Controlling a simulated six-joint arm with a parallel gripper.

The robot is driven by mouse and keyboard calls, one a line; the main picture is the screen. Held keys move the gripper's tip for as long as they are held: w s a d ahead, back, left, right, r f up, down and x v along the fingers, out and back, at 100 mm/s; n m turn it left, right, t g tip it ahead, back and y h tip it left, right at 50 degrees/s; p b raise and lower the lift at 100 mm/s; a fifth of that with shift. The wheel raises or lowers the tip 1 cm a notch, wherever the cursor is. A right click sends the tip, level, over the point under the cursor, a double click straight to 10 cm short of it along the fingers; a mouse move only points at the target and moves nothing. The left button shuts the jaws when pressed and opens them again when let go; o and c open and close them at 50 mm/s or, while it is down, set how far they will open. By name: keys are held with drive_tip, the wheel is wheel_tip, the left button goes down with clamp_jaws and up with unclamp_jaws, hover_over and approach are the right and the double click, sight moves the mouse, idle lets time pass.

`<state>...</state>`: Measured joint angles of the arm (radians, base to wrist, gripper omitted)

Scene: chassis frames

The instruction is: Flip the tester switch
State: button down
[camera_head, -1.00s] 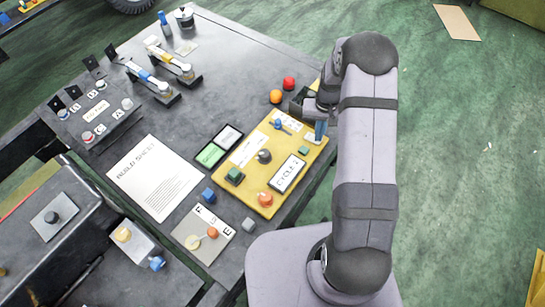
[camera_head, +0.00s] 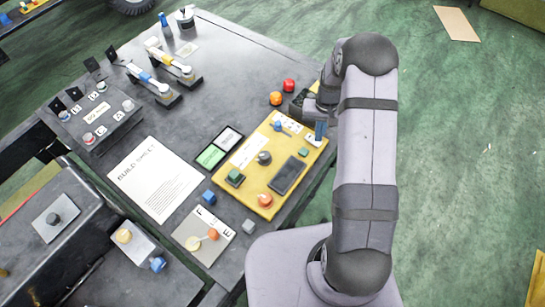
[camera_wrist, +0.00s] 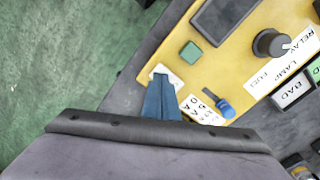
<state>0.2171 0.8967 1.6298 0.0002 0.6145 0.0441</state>
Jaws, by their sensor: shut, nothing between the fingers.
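The tester is a yellow panel (camera_head: 263,194) at the table's right edge, with a dark, blank display (camera_head: 287,175), a black knob (camera_head: 264,158), green buttons and an orange button (camera_head: 265,200). A small blue switch lever (camera_head: 278,125) sits near its far end; it also shows in the wrist view (camera_wrist: 226,109) beside a white label. My gripper (camera_head: 320,131) is over the panel's far right corner. In the wrist view, its blue fingers (camera_wrist: 160,82) are shut and empty, apart from the lever to their right. They cover part of a white label; contact with the panel cannot be told.

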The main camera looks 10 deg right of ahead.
wheel_tip(320, 180, up, 6)
drive_tip(key=p, duration=0.3)
drive_tip(key=shift+f+p, duration=0.2)
drive_tip(key=shift+p, duration=0.2)
drive_tip(key=s+a+g, duration=0.2)
drive_tip(key=s, duration=0.7)
drive_tip(key=s+a+g, duration=0.2)
drive_tip(key=s, duration=0.7)
drive_tip(key=s+a+r+n, duration=0.2)
drive_tip(key=s+a+r, duration=0.2)
drive_tip(key=s+r, duration=0.4)
drive_tip(key=w+a+r+n+t, duration=0.1)
drive_tip(key=w+r+t, duration=0.2)
drive_tip(key=r, duration=0.3)
drive_tip(key=shift+w+a+r+t, duration=0.15)
drive_tip(key=shift+a+r+t, duration=0.25)
drive_tip(key=shift+t, duration=0.1)
